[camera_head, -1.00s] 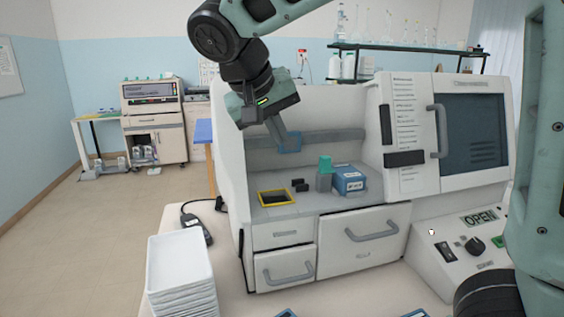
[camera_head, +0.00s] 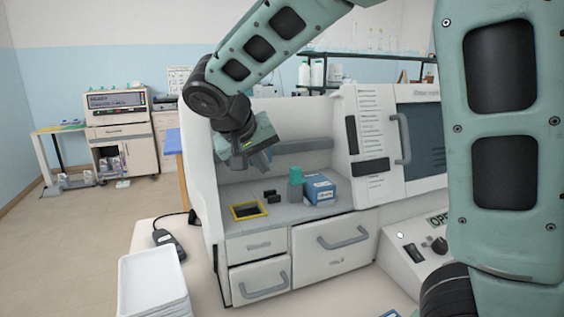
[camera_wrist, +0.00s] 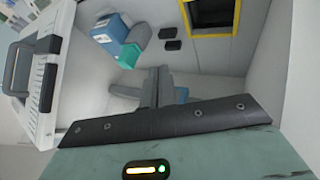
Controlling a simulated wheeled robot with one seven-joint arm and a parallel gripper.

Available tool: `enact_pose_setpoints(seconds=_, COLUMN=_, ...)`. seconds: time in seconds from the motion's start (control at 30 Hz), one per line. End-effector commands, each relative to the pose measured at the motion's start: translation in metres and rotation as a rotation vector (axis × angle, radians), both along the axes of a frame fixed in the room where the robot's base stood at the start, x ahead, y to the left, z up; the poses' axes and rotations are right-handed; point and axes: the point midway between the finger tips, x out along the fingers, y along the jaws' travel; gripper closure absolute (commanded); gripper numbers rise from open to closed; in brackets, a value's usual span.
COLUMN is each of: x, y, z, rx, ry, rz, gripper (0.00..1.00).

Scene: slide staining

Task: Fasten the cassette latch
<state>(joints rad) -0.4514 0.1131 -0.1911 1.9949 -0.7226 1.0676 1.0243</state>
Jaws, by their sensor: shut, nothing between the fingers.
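The slide stainer (camera_head: 300,215) stands open at the front, with its white panel door (camera_head: 371,135) and grey handle (camera_head: 401,138) at the right. On its deck are a yellow-framed dark opening (camera_head: 249,210), two small black blocks (camera_head: 270,195), a teal-capped grey bottle (camera_head: 296,183) and a blue box (camera_head: 320,189). I cannot tell which part is the cassette latch. My gripper (camera_head: 262,160) is shut and empty inside the bay, above the deck. In the wrist view its fingers (camera_wrist: 158,78) lie below the blue box (camera_wrist: 108,32) and teal cap (camera_wrist: 128,56) in the picture.
White trays (camera_head: 152,282) are stacked at the front left. A black handheld device (camera_head: 168,243) lies behind them. Drawers with grey handles (camera_head: 343,237) fill the stainer's lower front. A control panel (camera_head: 410,252) with a dark knob (camera_head: 439,245) sits at right, partly hidden by my arm.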

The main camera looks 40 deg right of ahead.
Motion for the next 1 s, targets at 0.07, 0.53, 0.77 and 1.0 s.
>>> enact_pose_setpoints(seconds=0.07, x=0.003, y=-0.010, z=-0.011, rx=-0.002, ry=0.004, rz=-0.003, gripper=1.00)
enact_pose_setpoints(seconds=0.53, x=-0.006, y=-0.051, z=-0.018, rx=0.001, ry=0.000, rz=0.000, gripper=1.00)
enact_pose_setpoints(seconds=0.77, x=-0.006, y=-0.051, z=-0.018, rx=0.001, ry=0.000, rz=0.000, gripper=1.00)
enact_pose_setpoints(seconds=1.0, x=-0.009, y=-0.063, z=-0.021, rx=0.002, ry=-0.003, rz=-0.004, gripper=1.00)
